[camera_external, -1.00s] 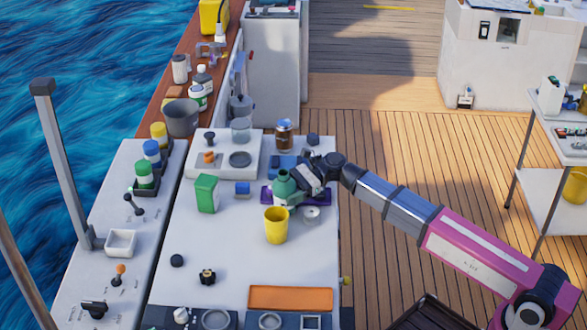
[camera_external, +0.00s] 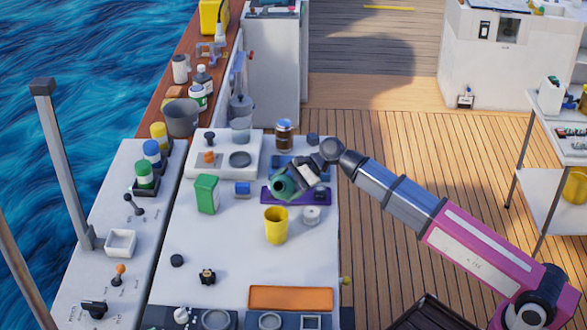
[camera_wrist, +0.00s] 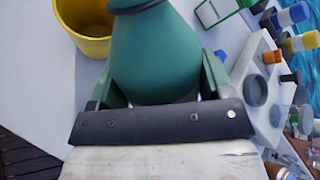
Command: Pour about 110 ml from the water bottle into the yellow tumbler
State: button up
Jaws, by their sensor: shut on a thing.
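The green water bottle (camera_external: 279,187) is held by my gripper (camera_external: 291,182) above the worktop, just behind the yellow tumbler. It is tilted, with its mouth end toward the outside camera and the tumbler side. My gripper is shut around its body; in the wrist view the fingers (camera_wrist: 156,82) flank the bottle (camera_wrist: 158,55). The yellow tumbler (camera_external: 276,228) stands upright on the white worktop. In the wrist view the tumbler (camera_wrist: 90,44) is at the upper left, beside the bottle's neck. I see no water stream, and the water level cannot be told.
A purple mat (camera_external: 268,196) lies under the bottle. A grey round item (camera_external: 311,216) is right of the tumbler. An orange tray (camera_external: 290,298) lies in front. The worktop left of the tumbler is mostly clear.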

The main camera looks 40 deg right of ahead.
jog(key=shift+w+d+f+n+h, duration=0.15)
jog(key=shift+f+n+h, duration=0.15)
jog(key=shift+f+h, duration=0.35)
jog(key=shift+d+f+n+t+h, duration=0.15)
jog(key=shift+f+n+t+h, duration=0.2)
jog(key=shift+t+h, duration=0.2)
jog(key=shift+w+d+r+n+t+h, duration=0.15)
jog(key=shift+r+n+t+h, duration=0.15)
jog(key=shift+r+h, duration=0.3)
jog(key=shift+s+a+r+n+h, duration=0.2)
jog(key=shift+a+r+n+h, duration=0.15)
jog(key=shift+r, duration=0.25)
jog(key=shift+r+t+p, duration=0.15)
jog(key=shift+t+p, duration=0.1)
jog(key=shift+p, duration=0.05)
jog(key=shift+s+a+r+n+h+p, duration=0.1)
jog(key=shift+r+n+h+p, duration=0.3)
jog(key=shift+r+h, duration=0.15)
jog(key=shift+w+d+r+t, duration=0.15)
jog(key=shift+w+d+t, duration=0.1)
jog(key=shift+d+t, duration=0.2)
jog(key=shift+r+n+h+p, duration=0.3)
jog(key=shift+r+h+p, duration=0.05)
jog(key=shift+h+p, duration=0.3)
dwell(0.5)
